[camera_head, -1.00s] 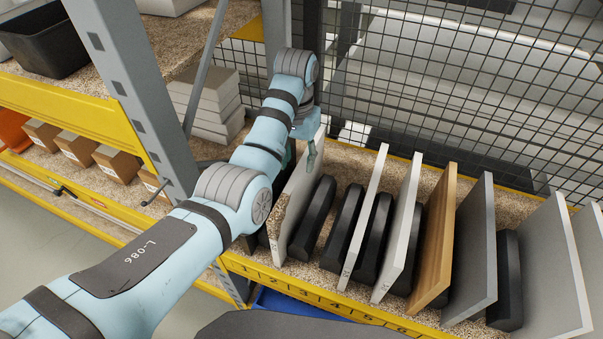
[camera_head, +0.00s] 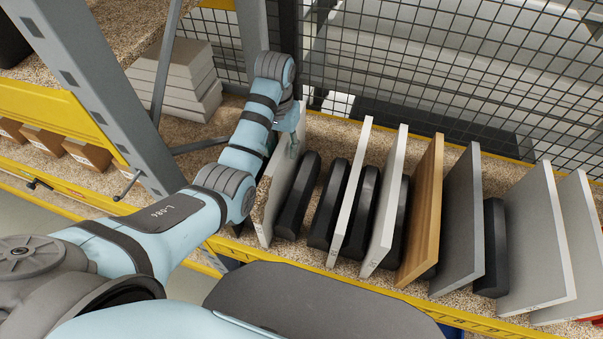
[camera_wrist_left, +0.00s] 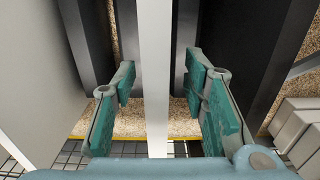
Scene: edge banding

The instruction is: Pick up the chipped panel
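The leftmost panel (camera_head: 283,183) stands upright in the rack in the head view. A rough, speckled patch shows on its near edge, partly hidden by my arm. My left gripper (camera_head: 293,130) is at the upper, far part of this panel. In the left wrist view, my left gripper (camera_wrist_left: 163,105) is open, with teal-padded fingers on either side of a pale panel edge (camera_wrist_left: 155,70). Gaps show between the fingers and the panel, more clearly on the right. My right gripper is not in view.
Black dividers (camera_head: 297,195) separate the panels. To the right stand white panels (camera_head: 385,200), a wood-coloured panel (camera_head: 420,212) and grey panels (camera_head: 460,220). A wire mesh (camera_head: 420,75) is behind. A grey post (camera_head: 85,85) and stacked grey boards (camera_head: 180,80) are at left.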

